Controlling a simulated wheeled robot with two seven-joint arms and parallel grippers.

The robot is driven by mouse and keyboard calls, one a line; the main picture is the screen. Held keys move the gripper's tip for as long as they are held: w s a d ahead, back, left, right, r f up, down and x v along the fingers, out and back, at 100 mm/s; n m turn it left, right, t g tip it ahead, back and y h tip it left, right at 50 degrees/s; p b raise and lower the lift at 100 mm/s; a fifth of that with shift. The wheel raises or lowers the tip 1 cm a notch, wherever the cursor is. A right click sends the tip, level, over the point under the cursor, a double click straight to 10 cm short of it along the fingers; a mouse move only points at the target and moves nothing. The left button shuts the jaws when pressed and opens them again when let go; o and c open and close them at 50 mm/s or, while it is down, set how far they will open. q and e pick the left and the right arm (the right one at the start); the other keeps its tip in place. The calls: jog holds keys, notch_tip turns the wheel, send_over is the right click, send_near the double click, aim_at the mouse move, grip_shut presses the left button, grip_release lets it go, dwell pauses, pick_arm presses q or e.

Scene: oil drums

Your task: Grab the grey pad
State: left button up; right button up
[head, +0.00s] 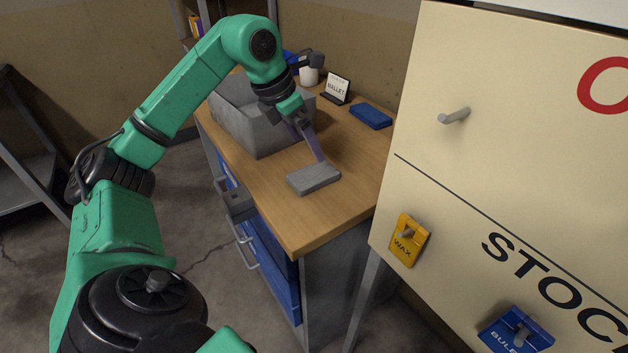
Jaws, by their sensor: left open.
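The grey pad (314,178) is a small flat rectangular block lying on the wooden top of a workbench (345,200), near its front right part. My left gripper (318,150) reaches in from the left and points down at the pad's far edge. It is open, with a finger just behind or above the pad; I cannot tell whether it touches. The other finger is hard to make out. My right gripper is not in view.
A grey open bin (262,125) stands just left of the gripper. A blue pad (371,116), a "WALLET" card (338,88) and a white cup (309,75) are behind. A cream board (480,130) with hanging tags stands close at right.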

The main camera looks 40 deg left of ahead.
aim_at(318, 171)
pick_arm(q)
jog(key=x, duration=0.8)
jog(key=shift+d+f, duration=0.2)
jog(key=shift+f, duration=0.25)
jog(key=shift+f, duration=0.15)
jog(key=c, duration=1.2)
jog(key=shift+o, duration=0.2)
